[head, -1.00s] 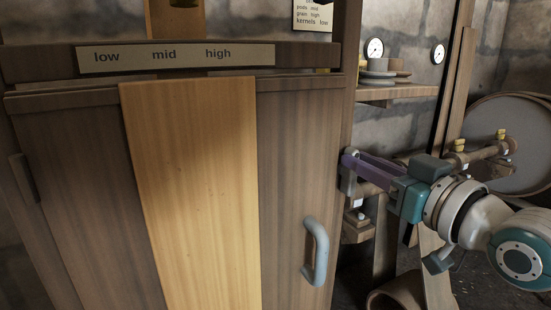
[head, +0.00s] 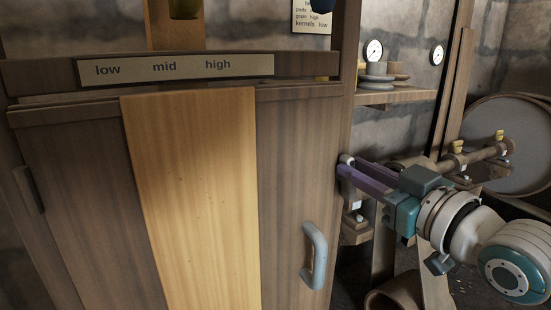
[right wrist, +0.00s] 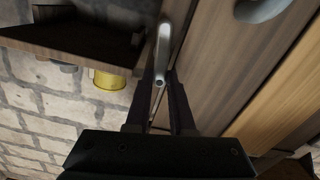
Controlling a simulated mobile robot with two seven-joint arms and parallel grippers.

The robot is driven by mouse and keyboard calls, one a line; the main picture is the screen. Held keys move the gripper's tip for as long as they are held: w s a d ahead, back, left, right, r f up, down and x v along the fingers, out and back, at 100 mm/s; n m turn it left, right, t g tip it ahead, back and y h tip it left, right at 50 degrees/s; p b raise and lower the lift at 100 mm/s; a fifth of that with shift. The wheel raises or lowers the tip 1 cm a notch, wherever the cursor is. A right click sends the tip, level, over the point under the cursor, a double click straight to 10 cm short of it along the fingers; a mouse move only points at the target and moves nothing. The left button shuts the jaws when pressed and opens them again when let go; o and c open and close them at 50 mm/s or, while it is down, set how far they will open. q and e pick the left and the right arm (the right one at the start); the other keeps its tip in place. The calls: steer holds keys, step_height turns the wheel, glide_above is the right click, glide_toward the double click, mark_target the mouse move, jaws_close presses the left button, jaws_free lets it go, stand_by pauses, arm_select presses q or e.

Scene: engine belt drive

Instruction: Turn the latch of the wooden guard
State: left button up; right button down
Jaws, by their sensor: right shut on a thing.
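The wooden guard (head: 60,190) is a tall plank front with a pale middle board and a grey handle (head: 318,255) at its right. A small grey metal latch (head: 346,158) is at the guard's right edge, mostly hidden by my fingers in the head view. In the right wrist view the latch (right wrist: 164,45) is a grey bar with a rounded end between the fingers. My right gripper (head: 350,170), with purple fingers, is shut on it, reaching in from the right. The right gripper's dark fingers also show in the right wrist view (right wrist: 161,92). My left gripper is out of view.
A plate marked low, mid, high (head: 175,70) runs above the guard. A shelf (head: 395,97) with dishes is behind my right gripper. A wooden rail with yellow clips (head: 458,147) and a large round barrel (head: 515,140) are further right.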

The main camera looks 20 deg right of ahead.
mark_target(333, 180)
steer(key=n, duration=0.3)
steer(key=a+f+n+p, duration=0.1)
steer(key=n, duration=0.3)
steer(key=n+p, duration=0.1)
steer(key=n, duration=0.3)
steer(key=shift+s+a+f, duration=0.1)
steer(key=shift+a+f, duration=0.15)
steer(key=shift+a, duration=0.15)
steer(key=shift+a+f+n+b, duration=0.1)
steer(key=shift+f+n+b, duration=0.15)
steer(key=shift+n, duration=0.85)
steer(key=shift+f+n+b, duration=0.2)
steer(key=shift+n+b, duration=0.05)
steer(key=shift+n, duration=0.85)
steer(key=c, duration=0.8)
jaws_free()
